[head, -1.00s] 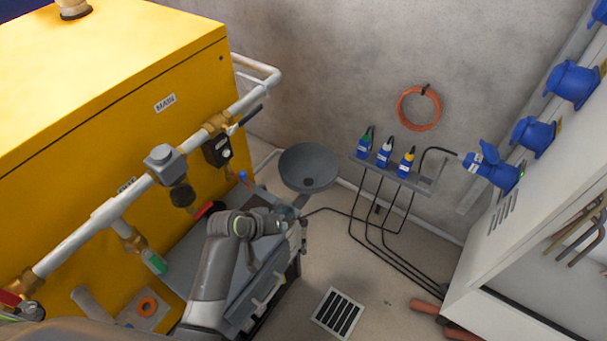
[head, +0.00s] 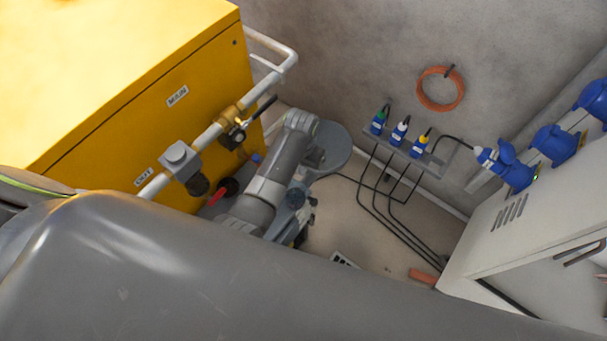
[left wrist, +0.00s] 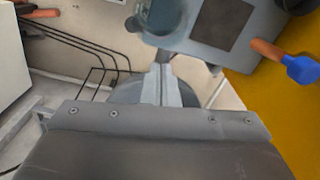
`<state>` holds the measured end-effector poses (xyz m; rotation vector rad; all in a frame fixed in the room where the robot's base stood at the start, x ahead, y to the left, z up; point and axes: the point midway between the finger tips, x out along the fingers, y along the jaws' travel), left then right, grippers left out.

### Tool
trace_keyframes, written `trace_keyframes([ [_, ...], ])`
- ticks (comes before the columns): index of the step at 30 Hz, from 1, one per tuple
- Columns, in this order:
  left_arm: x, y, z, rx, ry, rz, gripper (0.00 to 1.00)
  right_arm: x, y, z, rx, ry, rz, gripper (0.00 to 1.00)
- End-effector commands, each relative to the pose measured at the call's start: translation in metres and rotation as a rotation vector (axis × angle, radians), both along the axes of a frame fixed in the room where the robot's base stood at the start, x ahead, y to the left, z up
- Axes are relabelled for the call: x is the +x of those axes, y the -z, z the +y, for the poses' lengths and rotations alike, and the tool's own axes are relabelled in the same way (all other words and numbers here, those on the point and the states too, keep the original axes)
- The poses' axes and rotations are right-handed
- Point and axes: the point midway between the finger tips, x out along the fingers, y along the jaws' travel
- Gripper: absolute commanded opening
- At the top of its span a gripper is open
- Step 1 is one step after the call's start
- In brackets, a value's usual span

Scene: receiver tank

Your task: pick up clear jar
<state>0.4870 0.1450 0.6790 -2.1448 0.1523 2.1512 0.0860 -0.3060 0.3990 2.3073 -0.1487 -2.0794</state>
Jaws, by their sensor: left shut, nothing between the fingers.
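The clear jar (left wrist: 163,18) shows at the top of the left wrist view as a see-through, bluish-grey round vessel, cut off by the picture's edge. The jar (head: 296,198) is hard to make out there beside my arm. My right gripper is not in view.
The yellow cabinet (head: 90,90) with pipes and valves stands left. The round basin (head: 335,147) is behind the gripper. A white cabinet (head: 520,235) stands right.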

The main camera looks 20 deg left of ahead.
Motion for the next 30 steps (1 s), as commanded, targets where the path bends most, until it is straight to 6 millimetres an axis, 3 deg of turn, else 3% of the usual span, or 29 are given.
trace_keyframes([
  [5, -0.001, 0.018, 0.000, 0.002, 0.000, 0.004, 0.00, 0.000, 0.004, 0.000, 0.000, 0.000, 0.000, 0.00],
  [18, 0.000, 0.086, 0.000, 0.000, 0.000, 0.001, 0.00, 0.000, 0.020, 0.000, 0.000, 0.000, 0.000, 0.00],
  [30, -0.001, 0.099, 0.000, -0.001, -0.001, 0.000, 0.00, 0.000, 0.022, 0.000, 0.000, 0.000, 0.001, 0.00],
])
